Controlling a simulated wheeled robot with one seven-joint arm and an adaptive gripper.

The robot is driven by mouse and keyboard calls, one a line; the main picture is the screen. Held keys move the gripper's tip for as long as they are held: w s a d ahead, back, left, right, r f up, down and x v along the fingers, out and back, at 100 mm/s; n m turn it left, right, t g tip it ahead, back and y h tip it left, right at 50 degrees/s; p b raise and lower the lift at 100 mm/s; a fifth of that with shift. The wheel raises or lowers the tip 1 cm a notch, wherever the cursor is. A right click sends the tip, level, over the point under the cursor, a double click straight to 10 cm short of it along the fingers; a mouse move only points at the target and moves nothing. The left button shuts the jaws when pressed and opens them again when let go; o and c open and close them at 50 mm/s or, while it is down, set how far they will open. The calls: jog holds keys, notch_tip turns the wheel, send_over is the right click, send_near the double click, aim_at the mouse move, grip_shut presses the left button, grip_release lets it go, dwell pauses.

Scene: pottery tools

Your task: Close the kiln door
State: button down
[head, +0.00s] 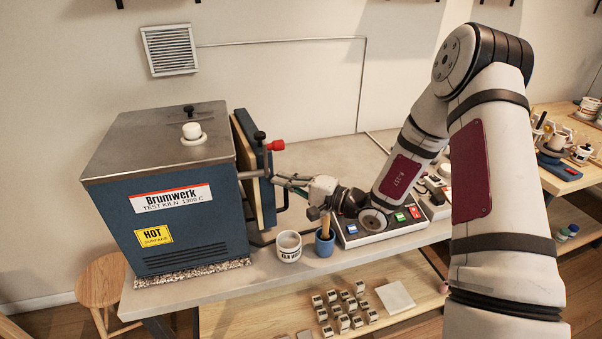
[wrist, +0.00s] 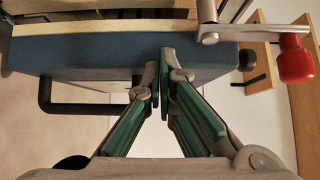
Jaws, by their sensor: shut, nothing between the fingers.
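The kiln (head: 185,190) is a blue box with a grey metal top on the left of the bench in the head view. Its door (head: 267,200), blue outside with a cream lining, stands at the kiln's right side. The cream edge shows, so the door looks not flush; the gap's width is hard to judge. A red-knobbed latch handle (head: 276,145) is on the door, also upper right in the wrist view (wrist: 296,60). My gripper (head: 279,181) is shut and empty at the door's outer face. In the wrist view its fingertips (wrist: 162,75) overlap the blue panel; contact is unclear.
A white cup (head: 288,247) and a blue pot (head: 325,245) with a tool stand on the bench below my gripper. A control box (head: 385,228) with coloured switches lies to the right. Small labelled blocks (head: 345,305) sit on the lower shelf.

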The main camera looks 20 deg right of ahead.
aim_at(257, 182)
jog(key=shift+s+a+p, duration=0.2)
jog(key=shift+s+a, duration=0.05)
jog(key=shift+a, duration=0.75)
jog(key=shift+s+a+p, duration=0.2)
jog(key=shift+s+a, duration=0.05)
jog(key=shift+a, duration=0.7)
